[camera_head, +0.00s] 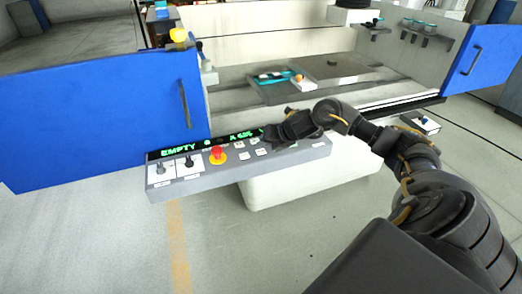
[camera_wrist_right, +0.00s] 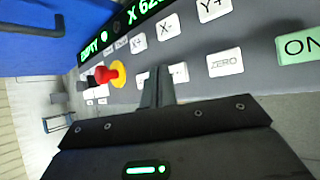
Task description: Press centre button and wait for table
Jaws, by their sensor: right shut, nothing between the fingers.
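The grey control panel (camera_head: 226,170) stands in front of the machine, with a dark display (camera_head: 190,149) reading "EMPTY" in green. My right gripper (camera_head: 268,133) is shut and empty, its fingers over the panel's white keys. In the right wrist view the shut fingers (camera_wrist_right: 160,72) stand in front of a white key (camera_wrist_right: 179,72), hiding part of it and its label. I cannot tell whether they touch it. The machine table (camera_head: 345,75) lies behind the panel. My left gripper is out of view.
A red emergency button (camera_head: 217,155) on a yellow base and two dark joysticks (camera_head: 189,161) sit on the panel's left part. A green ON key (camera_wrist_right: 300,46) is at the right. Blue doors (camera_head: 90,115) stand on both sides. A tray (camera_head: 283,87) lies inside the machine.

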